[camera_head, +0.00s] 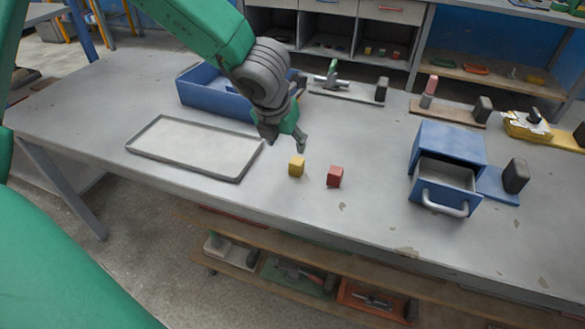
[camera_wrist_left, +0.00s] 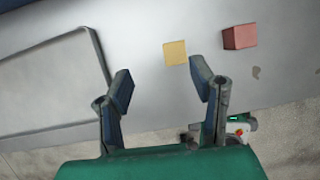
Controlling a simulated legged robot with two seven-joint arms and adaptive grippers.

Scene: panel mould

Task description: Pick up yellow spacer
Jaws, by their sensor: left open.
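The yellow spacer (camera_head: 296,166) is a small block on the grey table, right of the shallow tray and left of a red block. In the left wrist view the yellow spacer (camera_wrist_left: 175,52) lies beyond the fingertips, nearer the right finger. My left gripper (camera_head: 284,139) is open and empty, above the table just behind and left of the spacer. It also shows in the left wrist view (camera_wrist_left: 162,85), with its fingers apart and nothing between them. My right gripper is not in view.
The red block (camera_head: 335,176) stands close to the right of the spacer. A shallow grey tray (camera_head: 150,154) lies at left, with a blue bin (camera_head: 205,100) behind it. A blue drawer box (camera_head: 447,150) with its drawer open stands at right. The table's front edge is nearby.

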